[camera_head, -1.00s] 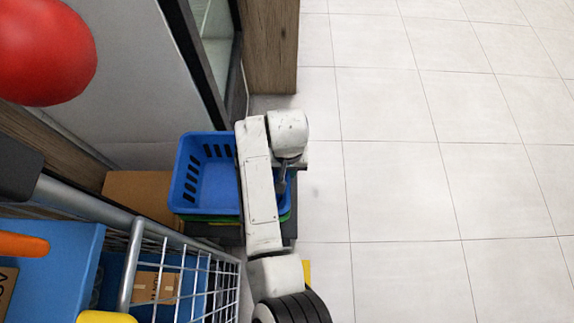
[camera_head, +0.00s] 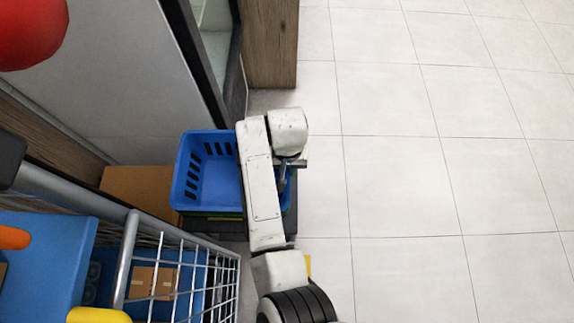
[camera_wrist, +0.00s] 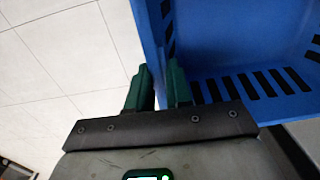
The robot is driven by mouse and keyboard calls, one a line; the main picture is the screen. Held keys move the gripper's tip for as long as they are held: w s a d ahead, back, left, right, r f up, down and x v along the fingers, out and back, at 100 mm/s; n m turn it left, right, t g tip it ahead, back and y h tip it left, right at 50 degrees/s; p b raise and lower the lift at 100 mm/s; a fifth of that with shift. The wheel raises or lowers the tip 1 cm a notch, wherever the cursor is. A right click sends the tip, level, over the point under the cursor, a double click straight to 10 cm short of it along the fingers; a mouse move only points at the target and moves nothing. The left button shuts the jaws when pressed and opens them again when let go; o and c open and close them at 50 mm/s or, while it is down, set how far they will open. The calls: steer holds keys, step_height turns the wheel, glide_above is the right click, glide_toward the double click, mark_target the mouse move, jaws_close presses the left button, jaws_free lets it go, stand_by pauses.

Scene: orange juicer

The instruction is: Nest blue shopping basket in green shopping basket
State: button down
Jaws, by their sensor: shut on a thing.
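The blue shopping basket (camera_head: 215,182) is upright in the head view, with my arm across its right part. A thin strip of the green shopping basket (camera_head: 228,215) shows just below the blue one's near edge. The rest of the green basket is hidden, so I cannot tell how deep the blue one sits in it. My gripper (camera_wrist: 160,76) is shut on the blue basket's side wall in the wrist view, with a green finger on each side. In the head view my arm mostly hides the gripper.
A cardboard box (camera_head: 138,187) lies left of the baskets, by the wall. A wire shopping cart (camera_head: 127,258) stands at the near left. A wooden post (camera_head: 270,45) stands behind. The tiled floor (camera_head: 430,180) on the right is clear.

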steer(key=shift+f, duration=0.5)
stand_by(0.5)
steer(key=c, duration=1)
jaws_free()
steer(key=shift+o, duration=0.2)
step_height(320, 180, up, 11)
steer(key=shift+p, duration=0.3)
steer(key=shift+d+f, duration=0.1)
